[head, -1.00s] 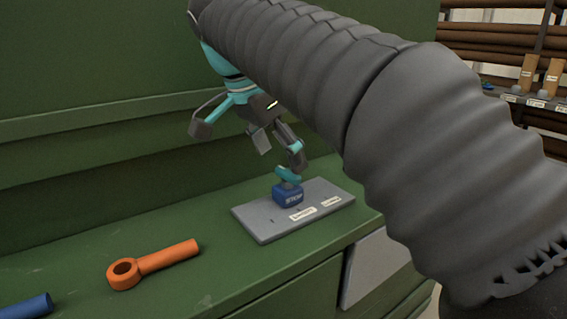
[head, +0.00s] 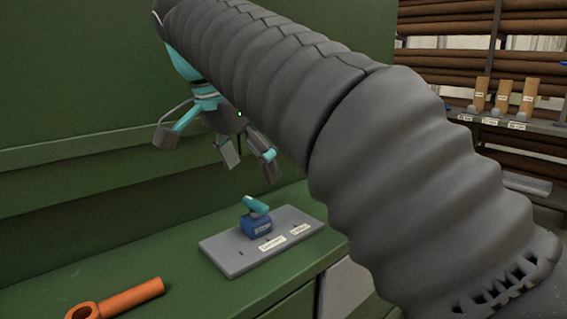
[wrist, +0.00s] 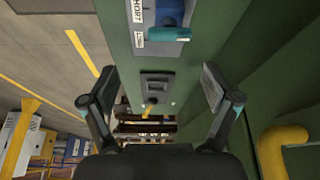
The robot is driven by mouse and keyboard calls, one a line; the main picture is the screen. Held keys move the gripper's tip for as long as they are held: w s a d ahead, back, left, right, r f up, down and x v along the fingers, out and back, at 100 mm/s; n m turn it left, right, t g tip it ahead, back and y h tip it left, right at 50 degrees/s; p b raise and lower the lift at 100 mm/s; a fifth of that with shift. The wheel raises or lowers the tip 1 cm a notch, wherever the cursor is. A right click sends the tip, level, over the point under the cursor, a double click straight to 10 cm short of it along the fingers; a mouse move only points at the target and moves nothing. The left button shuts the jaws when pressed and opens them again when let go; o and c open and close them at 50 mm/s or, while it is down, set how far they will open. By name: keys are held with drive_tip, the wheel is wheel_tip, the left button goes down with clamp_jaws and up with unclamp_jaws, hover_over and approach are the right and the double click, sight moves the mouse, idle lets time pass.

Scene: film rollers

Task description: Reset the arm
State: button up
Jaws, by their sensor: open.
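My gripper (head: 217,152) is open and empty, hanging in the air above the green bench. In the wrist view its two fingers (wrist: 158,92) are spread wide with nothing between them. Below it in the head view, a blue switch block (head: 256,226) with a teal handle (head: 255,205) sits on a grey labelled plate (head: 225,257). The gripper is apart from the handle. The wrist view shows the teal handle (wrist: 170,33) near the top edge, beyond the fingertips. My grey-sleeved arm hides part of the background.
An orange ring-ended rod (head: 130,298) lies on the green bench (head: 185,245) left of the plate. The green bench wall (head: 80,80) stands behind. Shelves with brown rolls (head: 450,60) are at right. A yellow pipe (wrist: 270,150) shows at the wrist view's lower right.

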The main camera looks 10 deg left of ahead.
drive_tip(key=s+d+f+n+y, duration=0.1)
drive_tip(key=d+f+n, duration=0.1)
drive_tip(key=d+f, duration=0.5)
drive_tip(key=s+d+f+n+y, duration=0.1)
drive_tip(key=s+d+f+n, duration=0.15)
drive_tip(key=d, duration=0.85)
drive_tip(key=s+d+f+n+t, duration=0.1)
drive_tip(key=s+d+f, duration=0.3)
drive_tip(key=f, duration=0.4)
drive_tip(key=s+d+f+n+t, duration=0.1)
drive_tip(key=s+d+f, duration=0.4)
drive_tip(key=f, duration=0.4)
drive_tip(key=shift+s+d+y, duration=0.3)
drive_tip(key=shift+d, duration=0.15)
drive_tip(key=shift+f, duration=0.1)
